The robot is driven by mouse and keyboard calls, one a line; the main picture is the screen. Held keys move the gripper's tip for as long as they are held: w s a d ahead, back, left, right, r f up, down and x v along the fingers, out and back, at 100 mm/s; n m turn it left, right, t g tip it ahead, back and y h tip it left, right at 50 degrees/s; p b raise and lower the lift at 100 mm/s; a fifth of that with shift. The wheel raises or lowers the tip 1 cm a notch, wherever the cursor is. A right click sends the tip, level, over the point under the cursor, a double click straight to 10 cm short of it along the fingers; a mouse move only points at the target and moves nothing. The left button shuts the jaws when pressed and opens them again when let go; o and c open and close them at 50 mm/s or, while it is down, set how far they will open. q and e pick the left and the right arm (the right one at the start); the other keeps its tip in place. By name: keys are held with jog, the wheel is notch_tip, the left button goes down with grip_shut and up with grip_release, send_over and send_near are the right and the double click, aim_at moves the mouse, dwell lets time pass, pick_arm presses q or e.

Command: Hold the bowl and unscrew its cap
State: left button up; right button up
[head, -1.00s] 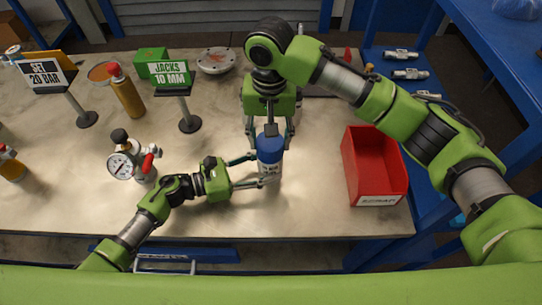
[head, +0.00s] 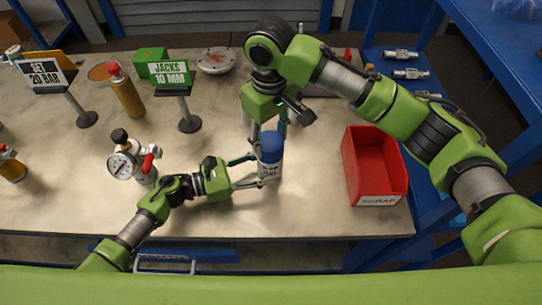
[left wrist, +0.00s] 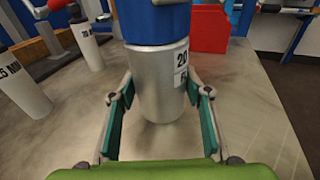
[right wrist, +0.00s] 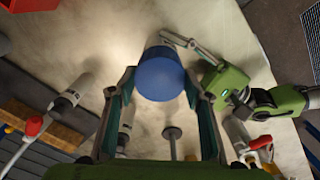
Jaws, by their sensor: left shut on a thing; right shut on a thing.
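The bowl (head: 270,172) is a pale silver cylinder with a printed label, standing upright on the bench. It also shows in the left wrist view (left wrist: 156,80). Its blue cap (head: 271,143) sits on top and shows from above in the right wrist view (right wrist: 160,74). My left gripper (head: 262,170) is shut on the bowl from the left, one finger on each side. My right gripper (head: 268,133) comes from above and behind and is shut on the cap. Its fingers partly hide the cap's sides. I cannot tell whether the threads are loose.
A red scrap bin (head: 372,180) stands to the right. A pressure gauge assembly (head: 130,160) is at left, near my left arm. A jacks sign (head: 170,75), a set sign (head: 45,75) and an orange-brown bottle (head: 125,95) stand farther back. Bare bench lies between bowl and bin.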

pick_arm(q)
jog(key=shift+a, duration=0.1)
pick_arm(e)
jog(key=n, duration=0.6)
jog(key=shift+d+n, duration=0.15)
jog(key=shift+n, duration=0.15)
jog(key=o, duration=1.2)
jog(key=m, duration=1.2)
jog(key=shift+m, duration=0.4)
pick_arm(q)
jog(key=shift+f, duration=0.1)
pick_arm(e)
jog(key=m, duration=0.4)
